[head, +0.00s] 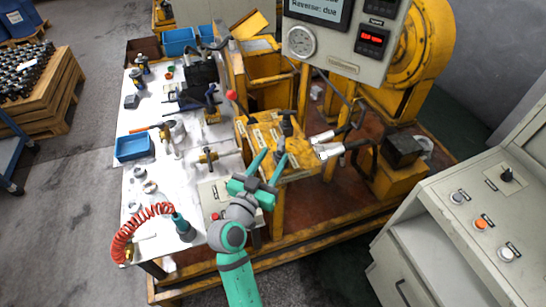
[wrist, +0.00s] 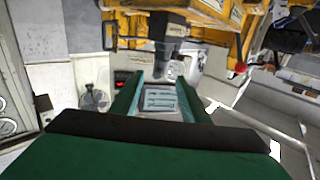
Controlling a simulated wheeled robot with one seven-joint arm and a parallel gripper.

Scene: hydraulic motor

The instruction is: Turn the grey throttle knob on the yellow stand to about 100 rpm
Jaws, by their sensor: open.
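The yellow stand (head: 262,133) is in the middle of the head view, with labels on its sloping top. A small dark grey knob (head: 281,145) sits near its front edge, just beyond my gripper (head: 269,163). My gripper is open, its two green fingers spread and pointing toward the stand, with nothing between them. In the wrist view, my gripper (wrist: 158,82) shows both fingers apart. A dark grey upright part (wrist: 166,27), apparently the knob, stands ahead of the fingertips. Contact with it cannot be told.
An instrument panel with a gauge (head: 301,41) and red readout (head: 373,38) stands behind; its digits are unreadable. A red-balled lever (head: 231,95) stands left of the stand, and silver-ended hoses (head: 328,150) right. A cluttered white table (head: 190,147) is left, a grey console (head: 445,215) right.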

